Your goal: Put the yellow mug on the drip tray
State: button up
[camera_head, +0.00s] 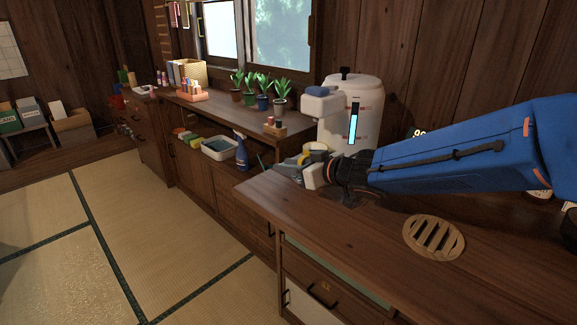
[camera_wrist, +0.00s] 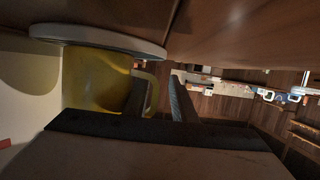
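The yellow mug (camera_wrist: 95,80) shows large at the left of the wrist view, with its handle (camera_wrist: 152,90) toward the right. One end of it meets a pale grey round disc (camera_wrist: 105,41), which looks like the drip tray. The wrist view seems turned over, with the wooden counter at the top. I cannot tell whether the mug's full weight rests on the disc. My gripper (camera_head: 296,170) is beside the white dispenser in the head view. Its dark finger pads show close to the handle in the wrist view; one hides part of it. I cannot tell whether they touch it.
The white water dispenser (camera_head: 359,112) stands right behind my gripper. A round slatted trivet (camera_head: 434,237) lies on the near counter (camera_head: 345,220), which is otherwise mostly clear. Potted plants (camera_head: 262,92), a white basin (camera_head: 218,149) and a blue spray bottle (camera_head: 241,152) stand farther left.

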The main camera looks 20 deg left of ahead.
jog(key=shift+d+r, duration=0.1)
jog(key=shift+r, duration=0.1)
jog(key=v, duration=1.1)
jog(key=shift+s+d+r, duration=0.1)
jog(key=shift+d, duration=0.25)
